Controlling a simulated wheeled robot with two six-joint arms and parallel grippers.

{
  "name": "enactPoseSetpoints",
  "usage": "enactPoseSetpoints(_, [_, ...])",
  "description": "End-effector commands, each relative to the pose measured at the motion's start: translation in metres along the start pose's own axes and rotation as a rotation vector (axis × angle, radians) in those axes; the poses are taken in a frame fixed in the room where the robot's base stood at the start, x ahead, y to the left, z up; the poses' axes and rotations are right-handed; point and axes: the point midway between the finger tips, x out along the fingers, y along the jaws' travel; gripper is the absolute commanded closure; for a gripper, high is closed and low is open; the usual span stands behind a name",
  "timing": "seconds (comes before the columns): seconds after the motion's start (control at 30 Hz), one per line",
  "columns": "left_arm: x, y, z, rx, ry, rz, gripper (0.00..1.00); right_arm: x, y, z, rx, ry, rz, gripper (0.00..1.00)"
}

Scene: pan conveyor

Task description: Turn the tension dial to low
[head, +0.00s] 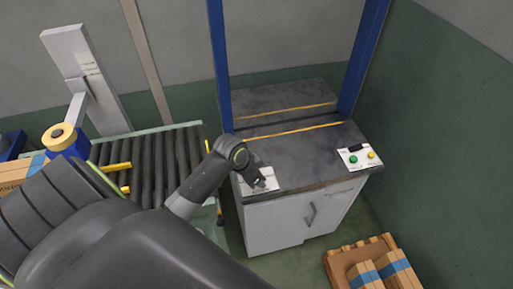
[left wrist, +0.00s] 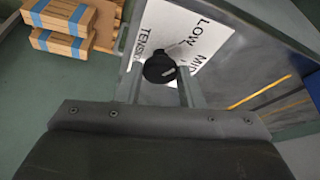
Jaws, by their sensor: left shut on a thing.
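The tension dial is a black knob (left wrist: 160,68) on a white label plate (left wrist: 205,50) in the left wrist view. The plate shows the words LOW and MID and part of TENSION. My left gripper (left wrist: 160,82) is shut on the knob, with a finger on each side of it. A pale mark shows on the knob, but I cannot tell for sure which word it points at. In the head view my left gripper (head: 261,183) reaches down to the plate (head: 266,175) at the front left corner of the grey worktop. The fingers hide the knob there. My right gripper is not in view.
The worktop (head: 295,160) tops a white cabinet (head: 280,220) between blue posts. A button panel (head: 358,157) with green and yellow buttons sits at its right. A roller conveyor (head: 165,160) lies left. Boxes on a pallet (head: 345,262) stand on the floor, front right.

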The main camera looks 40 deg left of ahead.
Motion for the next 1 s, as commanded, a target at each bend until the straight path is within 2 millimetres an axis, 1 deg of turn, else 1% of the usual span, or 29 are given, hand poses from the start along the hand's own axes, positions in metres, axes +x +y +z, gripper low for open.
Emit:
enactPoseSetpoints(0.37, [0.0,0.0,-0.001,-0.005,0.002,-0.003,0.89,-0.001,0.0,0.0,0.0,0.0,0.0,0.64])
enactPoseSetpoints(0.4, [0.0,0.0,-0.001,-0.005,0.002,-0.002,0.62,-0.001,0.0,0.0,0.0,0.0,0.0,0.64])
enactPoseSetpoints(0.53, [0.0,0.0,0.0,-0.004,0.001,-0.002,0.45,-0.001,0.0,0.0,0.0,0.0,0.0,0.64])
enactPoseSetpoints(0.83, [-0.001,0.0,0.0,-0.004,0.001,-0.002,0.45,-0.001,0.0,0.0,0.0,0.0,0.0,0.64])
enactPoseSetpoints(0.93, [-0.007,-0.001,-0.001,-0.003,0.002,-0.003,0.45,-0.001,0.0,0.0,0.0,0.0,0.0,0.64])
enactPoseSetpoints(1.0, [-0.016,-0.001,-0.001,-0.003,0.002,-0.003,0.45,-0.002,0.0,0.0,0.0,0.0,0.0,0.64])
